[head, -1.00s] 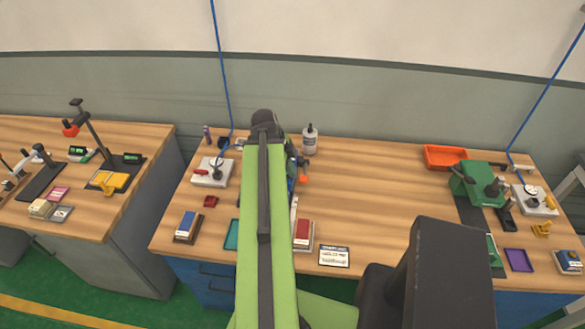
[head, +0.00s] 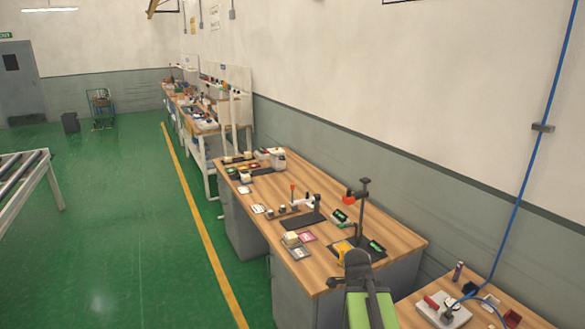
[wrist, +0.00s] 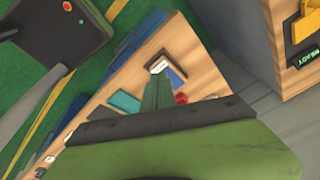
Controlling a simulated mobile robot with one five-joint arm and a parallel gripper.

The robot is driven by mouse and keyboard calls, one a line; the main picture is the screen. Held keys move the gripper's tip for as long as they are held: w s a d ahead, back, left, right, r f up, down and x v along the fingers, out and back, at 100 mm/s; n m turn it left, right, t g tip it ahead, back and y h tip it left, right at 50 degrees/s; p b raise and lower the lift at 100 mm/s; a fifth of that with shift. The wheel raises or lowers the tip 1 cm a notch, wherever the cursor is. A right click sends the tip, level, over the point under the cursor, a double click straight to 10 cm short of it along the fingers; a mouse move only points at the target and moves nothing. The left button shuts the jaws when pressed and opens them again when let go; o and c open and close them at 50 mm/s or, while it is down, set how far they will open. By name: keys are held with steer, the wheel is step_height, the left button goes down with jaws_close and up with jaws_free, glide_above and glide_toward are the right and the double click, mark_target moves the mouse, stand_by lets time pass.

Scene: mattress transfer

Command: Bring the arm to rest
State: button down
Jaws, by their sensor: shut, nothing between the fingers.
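My gripper (wrist: 158,78) shows in the wrist view as a narrow dark green shape reaching up from my green arm's dark bar. Its fingers are together with nothing between them. My gripper is not visible there.
A wooden workbench (head: 400,240) with a stand and small items runs along the wall. Another bench (head: 480,312) with a white-based fixture (head: 443,310) is at lower right. Green floor with a yellow line (head: 200,225) is open at left. A roller conveyor (head: 25,180) stands at far left.

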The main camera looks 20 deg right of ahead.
steer(key=w+a+f+n+y, duration=0.1)
steer(key=a+n, duration=0.9)
steer(key=a, duration=0.1)
steer(key=w+a+f+n+y+b, duration=0.1)
steer(key=a+n, duration=1)
steer(key=a, duration=0.1)
steer(key=shift+w+n+y, duration=0.15)
steer(key=shift+n+y, duration=0.15)
